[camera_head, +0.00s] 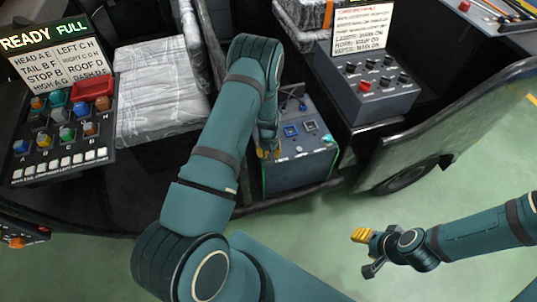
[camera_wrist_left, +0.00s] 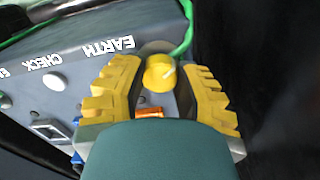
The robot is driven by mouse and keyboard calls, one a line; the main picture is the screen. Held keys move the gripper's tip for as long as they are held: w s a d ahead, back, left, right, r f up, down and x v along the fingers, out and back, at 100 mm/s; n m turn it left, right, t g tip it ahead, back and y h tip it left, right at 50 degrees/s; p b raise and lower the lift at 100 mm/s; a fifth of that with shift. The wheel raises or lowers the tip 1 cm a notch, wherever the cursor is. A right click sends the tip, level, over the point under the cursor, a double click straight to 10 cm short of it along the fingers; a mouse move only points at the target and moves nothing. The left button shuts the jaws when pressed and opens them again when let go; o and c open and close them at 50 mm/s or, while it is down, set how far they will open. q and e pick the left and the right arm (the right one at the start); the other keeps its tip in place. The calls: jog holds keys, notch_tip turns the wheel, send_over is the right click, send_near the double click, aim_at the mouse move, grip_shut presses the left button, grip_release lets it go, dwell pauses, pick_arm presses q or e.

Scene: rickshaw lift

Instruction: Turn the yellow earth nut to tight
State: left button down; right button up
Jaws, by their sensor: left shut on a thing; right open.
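The yellow earth nut (camera_wrist_left: 159,73) shows in the left wrist view as a round yellow knob with a pale line on its top, next to the upside-down EARTH label on a grey panel (camera_wrist_left: 55,95). My left gripper (camera_wrist_left: 160,82) has its yellow fingers on both sides of the nut, shut on it. In the head view my left gripper (camera_head: 268,153) is over the front left part of the grey control box (camera_head: 300,175), and the arm hides the nut. My right gripper (camera_head: 368,250) is open and empty, low over the green floor at the right.
A green cable (camera_wrist_left: 180,45) runs along the panel past the nut. An orange part (camera_wrist_left: 150,112) sits close below the nut. In the head view, a switch box (camera_head: 375,95) stands right of the control box, and a button panel (camera_head: 65,135) is at the left.

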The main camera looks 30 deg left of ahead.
pick_arm(q)
jog(key=m+b, duration=0.1)
jog(key=m, duration=0.2)
jog(key=shift+m, duration=0.3)
jog(key=shift+m+b, duration=0.6)
jog(key=shift+m, duration=1.1)
jog(key=shift+w, duration=0.1)
jog(key=c, duration=0.6)
grip_release()
jog(key=shift+r, duration=0.15)
notch_tip(320, 180, up, 12)
